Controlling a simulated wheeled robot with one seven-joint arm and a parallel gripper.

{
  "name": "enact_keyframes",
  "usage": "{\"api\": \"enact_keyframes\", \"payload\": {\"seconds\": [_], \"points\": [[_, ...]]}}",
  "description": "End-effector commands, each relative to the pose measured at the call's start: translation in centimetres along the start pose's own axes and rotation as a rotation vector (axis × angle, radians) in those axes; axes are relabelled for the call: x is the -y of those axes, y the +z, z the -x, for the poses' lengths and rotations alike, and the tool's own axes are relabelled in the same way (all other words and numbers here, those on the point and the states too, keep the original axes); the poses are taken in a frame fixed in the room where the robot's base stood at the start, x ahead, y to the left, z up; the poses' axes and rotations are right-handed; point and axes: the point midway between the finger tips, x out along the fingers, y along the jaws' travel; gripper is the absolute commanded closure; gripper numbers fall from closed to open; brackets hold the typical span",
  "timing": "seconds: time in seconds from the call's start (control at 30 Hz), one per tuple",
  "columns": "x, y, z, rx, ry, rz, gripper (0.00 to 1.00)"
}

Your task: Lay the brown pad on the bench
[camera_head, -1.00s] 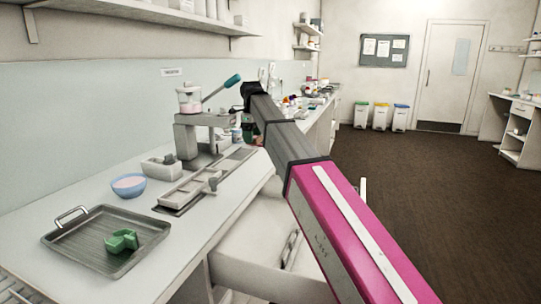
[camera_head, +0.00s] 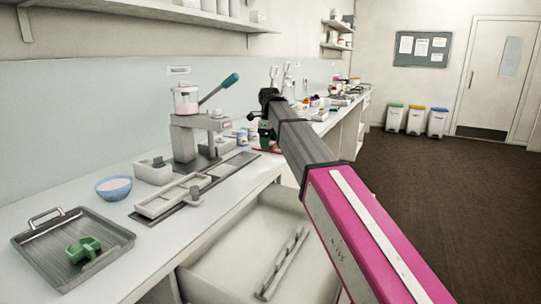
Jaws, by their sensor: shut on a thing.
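My gripper (camera_head: 264,132) is at the far end of my pink and grey arm, over or beside the bench's front edge. It is small, dark and partly hidden by the wrist. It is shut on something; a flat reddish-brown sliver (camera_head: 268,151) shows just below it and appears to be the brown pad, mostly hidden. I cannot tell whether the pad touches the bench. The white bench (camera_head: 60,212) runs along the left wall.
A ribbed metal tray (camera_head: 40,258) with a green piece (camera_head: 83,250), a blue bowl (camera_head: 114,190) and a press with a teal lever (camera_head: 190,135) stand on the bench. An open drawer (camera_head: 235,245) juts out below. Dark floor lies clear at right.

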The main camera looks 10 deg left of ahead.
Motion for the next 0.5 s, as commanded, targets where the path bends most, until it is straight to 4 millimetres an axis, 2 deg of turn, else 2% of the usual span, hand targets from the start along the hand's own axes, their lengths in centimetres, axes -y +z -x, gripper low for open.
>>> {"api": "enact_keyframes", "payload": {"seconds": [0.03, 0.23, 0.4, 0.5], "points": [[-0.1, -0.1, -0.8, -0.001, 0.001, 0.000, 0.54], [0.0, -0.1, -2.5, -0.001, 0.000, 0.000, 0.54], [0.0, -0.1, -4.8, -0.001, 0.001, 0.000, 0.54], [0.0, 0.0, -5.2, 0.000, 0.000, 0.000, 0.54]]}}
